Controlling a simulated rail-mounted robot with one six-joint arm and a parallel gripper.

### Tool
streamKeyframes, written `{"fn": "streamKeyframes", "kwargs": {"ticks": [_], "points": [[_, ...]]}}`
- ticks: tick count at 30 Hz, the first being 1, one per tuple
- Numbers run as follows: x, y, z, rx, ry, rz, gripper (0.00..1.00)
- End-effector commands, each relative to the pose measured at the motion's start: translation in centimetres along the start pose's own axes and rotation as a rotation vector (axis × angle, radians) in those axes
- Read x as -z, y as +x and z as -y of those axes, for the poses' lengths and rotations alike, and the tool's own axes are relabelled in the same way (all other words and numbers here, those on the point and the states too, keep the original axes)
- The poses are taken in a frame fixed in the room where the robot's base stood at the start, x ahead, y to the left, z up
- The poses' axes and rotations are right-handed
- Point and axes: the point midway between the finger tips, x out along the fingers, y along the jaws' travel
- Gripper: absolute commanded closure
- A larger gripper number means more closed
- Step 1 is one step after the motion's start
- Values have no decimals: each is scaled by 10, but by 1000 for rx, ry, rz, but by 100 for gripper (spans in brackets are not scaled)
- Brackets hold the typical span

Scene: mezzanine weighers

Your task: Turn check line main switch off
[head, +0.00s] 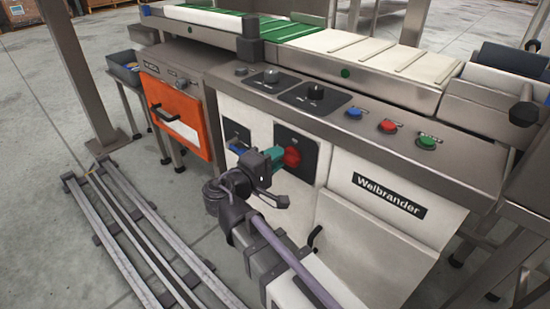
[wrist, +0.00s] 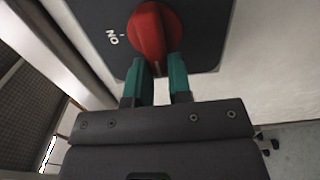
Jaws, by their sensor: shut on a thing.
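The main switch is a red rotary knob (head: 292,157) on a dark square plate (head: 305,142) on the white front of the check line cabinet. In the wrist view the red knob (wrist: 150,35) fills the top middle, with the word ON and a tick mark on the plate (wrist: 205,30) to its left. My gripper (head: 277,158) reaches the knob from the left in the head view. Its two green fingers (wrist: 161,75) are shut on the lower end of the knob, one on each side. The fingertips partly hide the knob's lower end.
An orange door (head: 175,115) with a handle is at the left. A white panel labelled Weibrander (head: 388,194) is at the right. Rails (head: 128,230) run along the open floor.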

Motion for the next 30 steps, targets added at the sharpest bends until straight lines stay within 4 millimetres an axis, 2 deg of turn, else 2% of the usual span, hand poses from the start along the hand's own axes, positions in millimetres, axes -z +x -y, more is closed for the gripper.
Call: {"fn": "streamKeyframes", "kwargs": {"ticks": [6, 7, 15, 23, 26, 30], "points": [[0, 0, 0, 1, -1, 1, 100], [0, 0, 0, 1, -1, 1, 80], [0, 0, 0, 0, 0, 0, 55], [0, -2, 0, 0, 1, -1, 55], [0, -12, 0, 0, 1, -3, 55], [0, -41, 0, 0, 1, -5, 55]]}}
